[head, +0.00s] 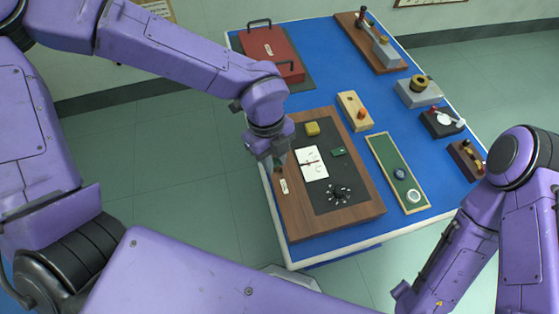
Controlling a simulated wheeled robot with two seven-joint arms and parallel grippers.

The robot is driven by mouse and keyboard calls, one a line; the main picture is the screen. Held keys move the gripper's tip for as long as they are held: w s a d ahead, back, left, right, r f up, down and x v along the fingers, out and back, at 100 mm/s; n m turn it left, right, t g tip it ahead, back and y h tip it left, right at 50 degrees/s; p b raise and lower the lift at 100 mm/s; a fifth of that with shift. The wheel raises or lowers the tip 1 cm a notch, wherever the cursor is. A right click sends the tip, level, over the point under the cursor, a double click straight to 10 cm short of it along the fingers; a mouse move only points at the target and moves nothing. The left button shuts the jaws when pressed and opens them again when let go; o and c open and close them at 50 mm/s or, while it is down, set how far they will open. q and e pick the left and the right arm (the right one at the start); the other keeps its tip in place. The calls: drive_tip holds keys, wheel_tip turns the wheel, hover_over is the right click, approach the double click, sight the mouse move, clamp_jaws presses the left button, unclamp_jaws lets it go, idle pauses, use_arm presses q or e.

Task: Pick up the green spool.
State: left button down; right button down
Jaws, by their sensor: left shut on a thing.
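My left gripper (279,166) points down over the left edge of the brown wooden board (300,226) on the blue table. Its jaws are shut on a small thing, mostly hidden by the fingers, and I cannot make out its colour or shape. I cannot pick out a green spool anywhere else in the head view. My right arm is at the lower right, and its gripper does not show.

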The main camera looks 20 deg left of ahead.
use_arm(q)
drive_tip(key=s+a+r+b, duration=0.1)
drive_tip(key=s+r+b, duration=0.2)
drive_tip(key=s+r, duration=0.6)
drive_tip(key=shift+s+a+r, duration=0.15)
drive_tip(key=shift+s+r, duration=0.15)
drive_tip(key=shift+s, duration=0.75)
